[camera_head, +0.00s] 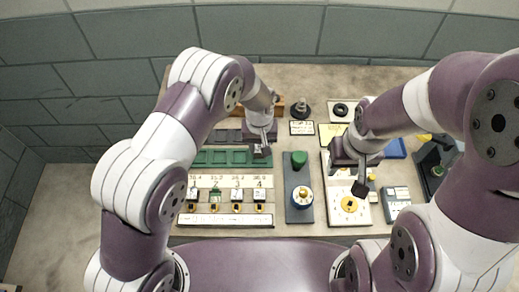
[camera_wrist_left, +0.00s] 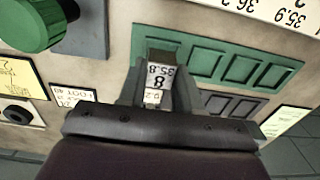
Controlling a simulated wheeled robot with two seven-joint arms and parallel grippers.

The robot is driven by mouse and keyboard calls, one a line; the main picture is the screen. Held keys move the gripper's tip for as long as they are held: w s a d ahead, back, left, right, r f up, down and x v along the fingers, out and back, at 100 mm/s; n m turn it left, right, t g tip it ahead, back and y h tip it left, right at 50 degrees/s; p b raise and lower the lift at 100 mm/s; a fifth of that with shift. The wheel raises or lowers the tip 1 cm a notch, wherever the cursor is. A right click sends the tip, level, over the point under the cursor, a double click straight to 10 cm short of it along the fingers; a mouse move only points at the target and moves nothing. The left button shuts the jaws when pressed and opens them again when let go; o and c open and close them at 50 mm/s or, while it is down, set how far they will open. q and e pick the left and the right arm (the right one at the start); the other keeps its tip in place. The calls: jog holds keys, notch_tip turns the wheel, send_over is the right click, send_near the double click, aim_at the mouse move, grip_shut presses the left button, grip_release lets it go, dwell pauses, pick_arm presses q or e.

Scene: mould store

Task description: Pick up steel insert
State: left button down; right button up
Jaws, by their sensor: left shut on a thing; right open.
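My left gripper (camera_head: 260,150) is over the right end of the green compartment tray (camera_head: 212,158). In the left wrist view, its two fingers (camera_wrist_left: 158,98) are shut on a small steel insert (camera_wrist_left: 160,73), a dark-topped block with a white label reading 8 and 35.8, upside down in that view. The insert is right beside the tray's end; I cannot tell whether it touches the surface below. In the head view the gripper hides most of it. My right gripper (camera_head: 360,180) is open and empty, above the white plate with a yellow disc (camera_head: 349,204).
A cream rack (camera_head: 227,220) with several numbered slots stands in front of the green tray. A dark compartment tray (camera_wrist_left: 235,105) lies behind. A dark device (camera_head: 435,165) stands far right.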

pick_arm(q)
jog(key=r, duration=0.2)
jog(key=b, duration=0.1)
jog(key=shift+s+d+r, duration=0.4)
jog(key=s+d+r+b, duration=0.2)
jog(key=s+d+r, duration=0.4)
jog(key=s+d, duration=0.1)
jog(key=shift+s+d+r+b, duration=0.15)
jog(key=shift+s+r+b, duration=0.15)
jog(key=shift+b, duration=0.05)
